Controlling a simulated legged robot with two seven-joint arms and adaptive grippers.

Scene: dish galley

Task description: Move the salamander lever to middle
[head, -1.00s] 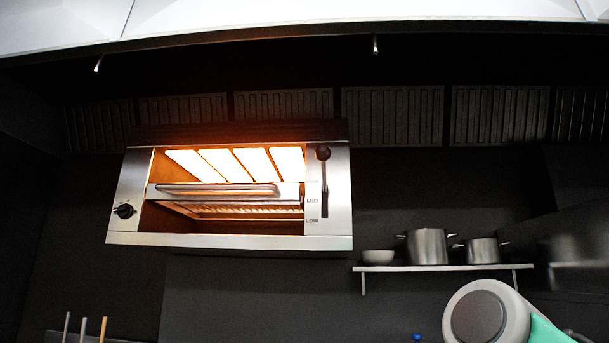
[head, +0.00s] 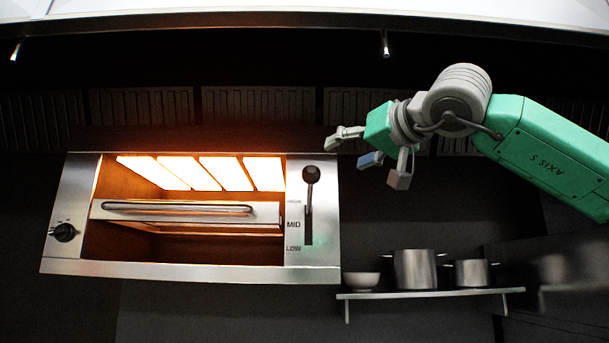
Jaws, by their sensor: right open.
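The salamander (head: 190,271) is a steel wall grill with glowing elements, left of centre in the head view. Its lever (head: 310,190) has a dark round knob (head: 312,173) at the top of a vertical slot on the right panel, above the MID and LOW marks. My right gripper (head: 362,157) is open and empty. It is up and to the right of the knob in the picture, apart from it, with its fingers spread toward the left. My left gripper is not in view.
A wall shelf (head: 430,293) below my right arm holds a bowl (head: 361,281) and two pots (head: 414,268). A dark dial (head: 64,232) is on the salamander's left panel. Dark vent panels line the wall above.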

